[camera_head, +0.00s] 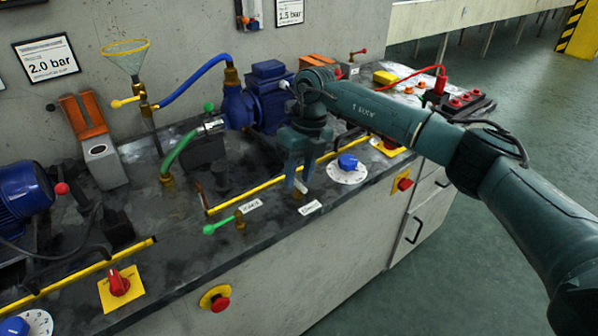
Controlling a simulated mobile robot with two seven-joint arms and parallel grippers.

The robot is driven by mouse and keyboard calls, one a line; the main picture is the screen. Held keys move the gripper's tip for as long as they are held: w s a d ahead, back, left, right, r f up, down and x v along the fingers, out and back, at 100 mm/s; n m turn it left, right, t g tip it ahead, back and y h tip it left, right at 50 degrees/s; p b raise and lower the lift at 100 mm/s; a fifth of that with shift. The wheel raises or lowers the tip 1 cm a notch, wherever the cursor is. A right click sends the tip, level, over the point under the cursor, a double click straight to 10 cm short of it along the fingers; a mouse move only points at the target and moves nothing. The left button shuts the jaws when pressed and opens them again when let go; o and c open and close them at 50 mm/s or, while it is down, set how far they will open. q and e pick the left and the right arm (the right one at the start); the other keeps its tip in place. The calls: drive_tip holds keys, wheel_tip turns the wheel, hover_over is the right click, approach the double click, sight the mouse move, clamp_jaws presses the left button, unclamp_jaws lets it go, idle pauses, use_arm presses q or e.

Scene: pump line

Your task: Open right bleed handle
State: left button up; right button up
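My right gripper (303,172) points down over the front part of the bench, with its arm coming in from the right. Its fingertips are small and partly hidden, so whether they are apart or closed is unclear. A small pale and brassy fitting (300,187) shows just below the fingers, behind a white label (310,207); the gripper hides its upper part, and contact cannot be told. A green-handled lever (218,226) on a brass valve stands to the left, beside another label (249,206). Which handle is the right bleed handle is not readable. My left gripper is not in view.
A yellow rail (260,188) runs behind the fitting. A blue dial knob (347,161) sits right of the gripper. A blue pump motor (268,95) stands behind. Red stop buttons (219,301) are on the front face. The floor at right is clear.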

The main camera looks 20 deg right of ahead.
wheel_tip(320, 180, up, 13)
drive_tip(key=d, duration=0.2)
drive_tip(key=shift+w+d, duration=0.2)
drive_tip(key=shift+w, duration=0.25)
drive_tip(key=shift+f, duration=0.1)
